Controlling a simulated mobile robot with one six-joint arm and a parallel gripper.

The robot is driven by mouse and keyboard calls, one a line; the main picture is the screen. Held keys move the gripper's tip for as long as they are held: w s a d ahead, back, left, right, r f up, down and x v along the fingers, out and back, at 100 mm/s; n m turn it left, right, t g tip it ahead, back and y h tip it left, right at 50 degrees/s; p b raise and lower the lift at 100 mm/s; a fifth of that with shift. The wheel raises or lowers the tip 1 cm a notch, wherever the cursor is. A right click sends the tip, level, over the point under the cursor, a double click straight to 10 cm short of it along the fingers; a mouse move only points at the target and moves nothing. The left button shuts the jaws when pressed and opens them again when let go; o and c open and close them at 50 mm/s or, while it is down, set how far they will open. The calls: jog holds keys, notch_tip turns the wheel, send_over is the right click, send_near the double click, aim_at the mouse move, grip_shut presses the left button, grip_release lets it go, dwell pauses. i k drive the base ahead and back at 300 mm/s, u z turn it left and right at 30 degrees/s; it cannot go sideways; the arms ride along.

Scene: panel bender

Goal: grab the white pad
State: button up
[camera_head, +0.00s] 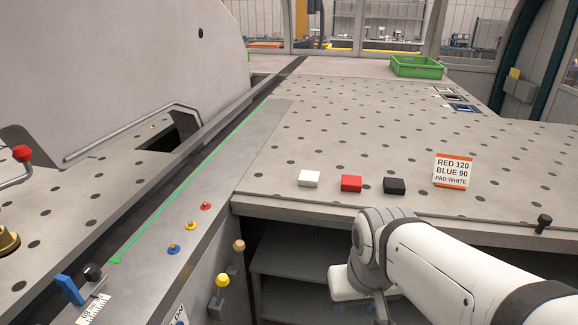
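The white pad (309,179) is a small white block lying on the perforated grey table (300,130), near its front edge. A red block (351,184) lies just to its right, and a black block (394,186) lies right of that; the three stand apart from each other. My white arm comes in from the lower right. Its wrist end is below and in front of the table edge, to the right of the white pad. My gripper's fingers cannot be made out, and nothing is seen touching the white pad.
A card (453,171) reading "RED 120, BLUE 90, PAD WHITE" stands right of the blocks. A green crate (417,67) is at the back. A black knob (544,221) is at the front right edge. A large grey panel (130,70) rises on the left. The table behind the blocks is clear.

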aim_at(306, 178)
jog(key=z, duration=0.05)
jog(key=i, duration=1)
jog(key=u, duration=0.05)
